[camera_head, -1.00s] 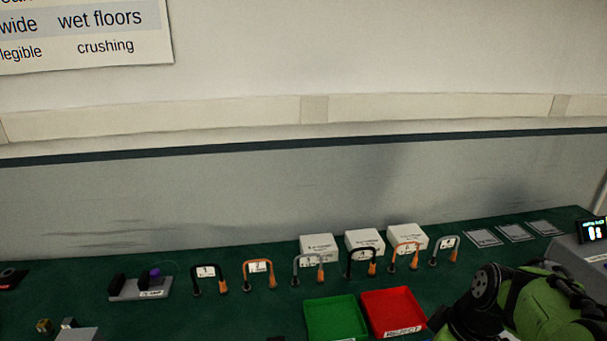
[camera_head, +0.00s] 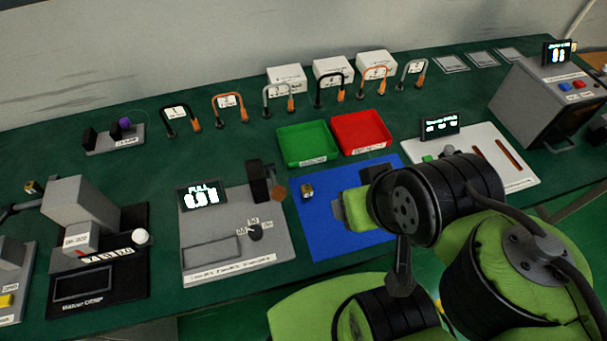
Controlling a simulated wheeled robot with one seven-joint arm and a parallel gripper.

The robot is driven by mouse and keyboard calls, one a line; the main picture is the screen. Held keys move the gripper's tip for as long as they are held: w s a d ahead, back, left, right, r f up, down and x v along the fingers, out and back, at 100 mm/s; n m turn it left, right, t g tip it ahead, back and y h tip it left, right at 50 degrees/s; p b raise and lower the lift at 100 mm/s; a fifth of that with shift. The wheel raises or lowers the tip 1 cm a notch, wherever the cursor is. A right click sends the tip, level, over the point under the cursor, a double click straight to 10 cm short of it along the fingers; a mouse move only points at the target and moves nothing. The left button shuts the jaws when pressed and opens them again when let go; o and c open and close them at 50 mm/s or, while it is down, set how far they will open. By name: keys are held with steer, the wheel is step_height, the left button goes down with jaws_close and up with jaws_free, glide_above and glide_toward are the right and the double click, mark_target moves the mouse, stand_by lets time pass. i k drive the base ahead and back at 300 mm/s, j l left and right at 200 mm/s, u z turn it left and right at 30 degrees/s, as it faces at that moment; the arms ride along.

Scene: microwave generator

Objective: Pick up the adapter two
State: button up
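I cannot tell for sure which thing is adapter two. A small brass-coloured block (camera_head: 307,191) lies at the left of the blue mat (camera_head: 325,238), with a dark mark on its face too small to read. Another small brass-coloured piece (camera_head: 33,187) is at the far left. Several U-shaped leads with small tags, such as the black one (camera_head: 181,121) and the orange one (camera_head: 229,108), stand in a row at the back; their tags are not legible. My green and black arm covers the right of the mat. I cannot make out my gripper's fingers.
A green tray (camera_head: 305,163) and a red tray (camera_head: 362,147) stand behind the mat. A grey panel with a display (camera_head: 202,196) is left of it, and a white panel (camera_head: 515,178) is to the right. White boxes (camera_head: 333,70) stand at the back.

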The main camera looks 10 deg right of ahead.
mark_target(306, 191)
steer(key=l+u, duration=0.25)
steer(key=u, duration=0.25)
steer(key=l+u, duration=0.25)
steer(key=u, duration=0.2)
steer(key=k+l+u, duration=0.15)
steer(key=u, duration=0.35)
steer(key=k+l+u, duration=0.1)
steer(key=u, duration=0.35)
steer(key=k+l+u, duration=0.2)
steer(key=u, duration=0.3)
